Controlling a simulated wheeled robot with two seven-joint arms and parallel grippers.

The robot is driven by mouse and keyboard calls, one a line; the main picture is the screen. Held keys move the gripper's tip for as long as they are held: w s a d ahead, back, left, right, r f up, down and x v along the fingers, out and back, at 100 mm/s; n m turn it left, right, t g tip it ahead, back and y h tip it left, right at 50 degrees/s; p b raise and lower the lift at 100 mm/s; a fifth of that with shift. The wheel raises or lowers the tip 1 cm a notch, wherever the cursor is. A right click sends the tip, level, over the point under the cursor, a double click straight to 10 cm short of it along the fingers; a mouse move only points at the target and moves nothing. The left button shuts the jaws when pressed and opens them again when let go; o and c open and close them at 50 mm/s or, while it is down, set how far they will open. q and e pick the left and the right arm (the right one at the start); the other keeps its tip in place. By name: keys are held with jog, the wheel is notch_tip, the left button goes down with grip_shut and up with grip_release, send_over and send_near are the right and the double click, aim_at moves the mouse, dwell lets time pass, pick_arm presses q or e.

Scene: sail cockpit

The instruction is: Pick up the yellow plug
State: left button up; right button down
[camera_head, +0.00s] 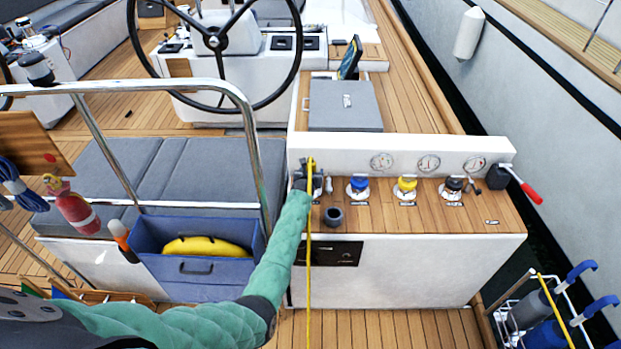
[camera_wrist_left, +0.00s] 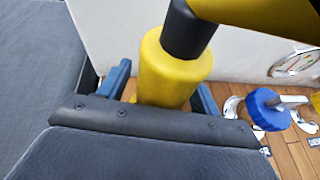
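The yellow plug (camera_wrist_left: 174,72) has a thick yellow body, a black neck and a yellow cable. In the left wrist view it lies between the blue fingers of my left gripper (camera_wrist_left: 162,92). In the head view my left gripper (camera_head: 308,181) is over the left end of the wooden-topped console (camera_head: 480,214). The yellow cable runs straight down from there in front of my green arm. My right gripper is not in view.
Blue (camera_head: 357,187), yellow (camera_head: 405,187) and black (camera_head: 452,187) fittings stand along the console, right of my gripper. A dark cup (camera_head: 333,216) sits close by. A red-handled lever (camera_head: 530,193) projects at the right end. A steel rail (camera_head: 246,130) and blue bin (camera_head: 200,268) are at left.

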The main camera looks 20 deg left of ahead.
pick_arm(q)
jog(key=c, duration=1.1)
jog(key=shift+c, duration=0.3)
jog(key=shift+r, duration=0.1)
